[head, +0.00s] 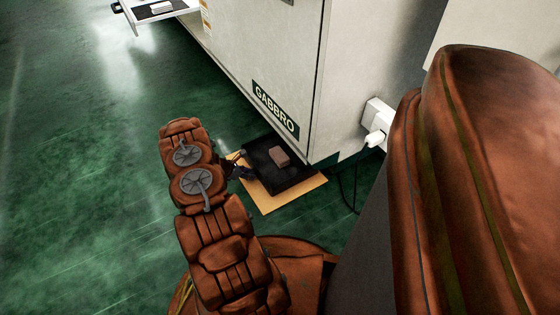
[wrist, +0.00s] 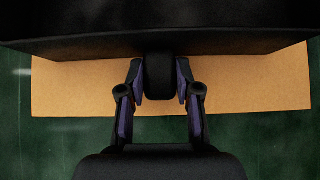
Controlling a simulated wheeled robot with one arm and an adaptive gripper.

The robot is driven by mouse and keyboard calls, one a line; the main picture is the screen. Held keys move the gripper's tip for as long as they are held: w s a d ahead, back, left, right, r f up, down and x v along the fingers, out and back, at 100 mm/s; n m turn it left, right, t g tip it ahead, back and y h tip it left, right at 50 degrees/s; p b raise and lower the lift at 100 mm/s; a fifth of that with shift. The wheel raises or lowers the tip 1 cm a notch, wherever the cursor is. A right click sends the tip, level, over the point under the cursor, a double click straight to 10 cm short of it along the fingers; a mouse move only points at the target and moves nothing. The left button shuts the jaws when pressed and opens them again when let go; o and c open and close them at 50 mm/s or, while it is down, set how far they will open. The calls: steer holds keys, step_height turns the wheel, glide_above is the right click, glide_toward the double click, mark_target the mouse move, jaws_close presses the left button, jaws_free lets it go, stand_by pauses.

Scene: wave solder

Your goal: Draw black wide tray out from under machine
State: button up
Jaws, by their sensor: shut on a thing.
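The black wide tray (head: 293,174) lies low on the floor beside the lower corner of the white machine (head: 265,60), partly out from its bottom edge. Its far part is hidden by the machine. A brownish block (head: 279,157) rests in the tray. My gripper (head: 236,168) is at the tray's left side in the head view, partly hidden by my arm. In the wrist view the tray's dark front wall (wrist: 60,45) spans the top. There my gripper (wrist: 160,85) is shut on a dark tab or handle at the middle of that wall.
A tan sheet (head: 262,202) lies on the floor under the tray; it also shows in the wrist view (wrist: 70,90). A white plug box (head: 378,120) with a dark cable is on the machine's right side. A small shelf (head: 160,12) juts out at top left. Green floor is clear to the left.

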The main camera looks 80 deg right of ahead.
jaws_close()
steer(key=shift+w+a, duration=0.1)
steer(key=shift+w+a+p, duration=0.4)
steer(key=shift+w+a, duration=1.45)
steer(key=shift+w, duration=0.25)
steer(key=shift+w+a+p, duration=0.4)
steer(key=shift+w+a, duration=1.45)
steer(key=shift+w, duration=0.2)
steer(key=shift+w+a, duration=0.25)
steer(key=shift+w+a, duration=2)
steer(key=shift+w, duration=0.2)
steer(key=shift+w+a, duration=2)
steer(key=shift+w, duration=0.2)
steer(key=shift+w+a, duration=0.1)
